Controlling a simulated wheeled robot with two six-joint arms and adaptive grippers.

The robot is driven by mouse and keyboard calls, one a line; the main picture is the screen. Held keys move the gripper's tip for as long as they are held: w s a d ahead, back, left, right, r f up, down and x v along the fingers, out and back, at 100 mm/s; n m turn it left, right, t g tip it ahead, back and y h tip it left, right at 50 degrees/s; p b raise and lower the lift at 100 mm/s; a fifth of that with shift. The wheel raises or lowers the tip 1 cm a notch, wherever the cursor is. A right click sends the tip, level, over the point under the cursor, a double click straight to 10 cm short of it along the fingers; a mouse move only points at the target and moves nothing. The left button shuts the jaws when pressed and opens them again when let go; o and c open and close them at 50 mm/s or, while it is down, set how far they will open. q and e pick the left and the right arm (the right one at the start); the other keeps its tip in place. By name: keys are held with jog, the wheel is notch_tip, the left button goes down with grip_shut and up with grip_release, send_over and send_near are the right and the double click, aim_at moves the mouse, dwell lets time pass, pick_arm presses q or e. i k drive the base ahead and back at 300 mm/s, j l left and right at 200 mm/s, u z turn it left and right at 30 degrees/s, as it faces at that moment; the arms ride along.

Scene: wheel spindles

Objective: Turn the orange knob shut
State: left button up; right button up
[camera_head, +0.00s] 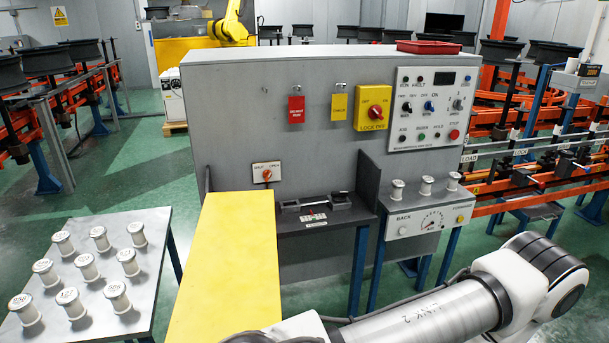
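The orange knob (267,175) is small and sits on a white plate (260,167) marked SHUT and OPEN, low on the left part of the grey panel (230,110). The knob is too small for me to tell which word it points to. Neither gripper shows in the head view. A white and silver link of my arm crosses the lower right, well apart from the knob, and runs out of the bottom edge.
A yellow slab (232,260) lies in front of the knob's plate. A grey table (125,235) with several white spools stands at left. A yellow lock-off switch (373,108) is higher up.

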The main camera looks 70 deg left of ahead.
aim_at(268, 174)
jog(key=i+u, duration=0.85)
jog(key=i+l+u, duration=0.15)
jog(key=i+u, duration=0.15)
jog(key=u, duration=0.15)
